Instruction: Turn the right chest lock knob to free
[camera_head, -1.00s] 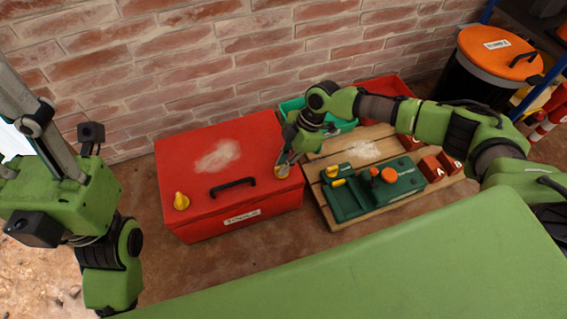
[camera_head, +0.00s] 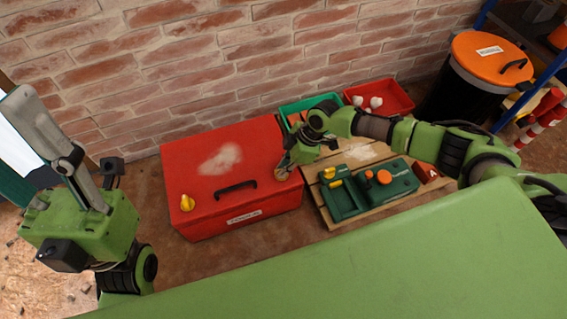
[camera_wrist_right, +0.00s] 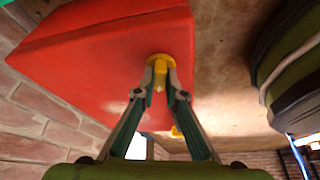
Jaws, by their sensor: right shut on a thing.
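The red chest (camera_head: 262,150) stands on the floor against the brick wall, lid down. Its left yellow knob (camera_head: 187,203) is at the front left of the lid. My right gripper (camera_head: 281,173) is at the lid's right front corner and largely hides the right knob there. In the right wrist view, the fingertips of my right gripper (camera_wrist_right: 160,72) are shut on the yellow right knob (camera_wrist_right: 160,60). I cannot tell the knob's turn angle. My left gripper (camera_head: 45,125) is raised at the far left, away from the chest; its jaw opening is unclear.
A black handle (camera_head: 235,188) rises from the lid. Right of the chest, a wooden pallet (camera_head: 334,221) carries a green fixture (camera_head: 346,206) with yellow and orange parts. A green bin (camera_head: 290,108) and a red bin (camera_head: 402,98) stand behind. An orange-lidded drum (camera_head: 470,55) is at the back right.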

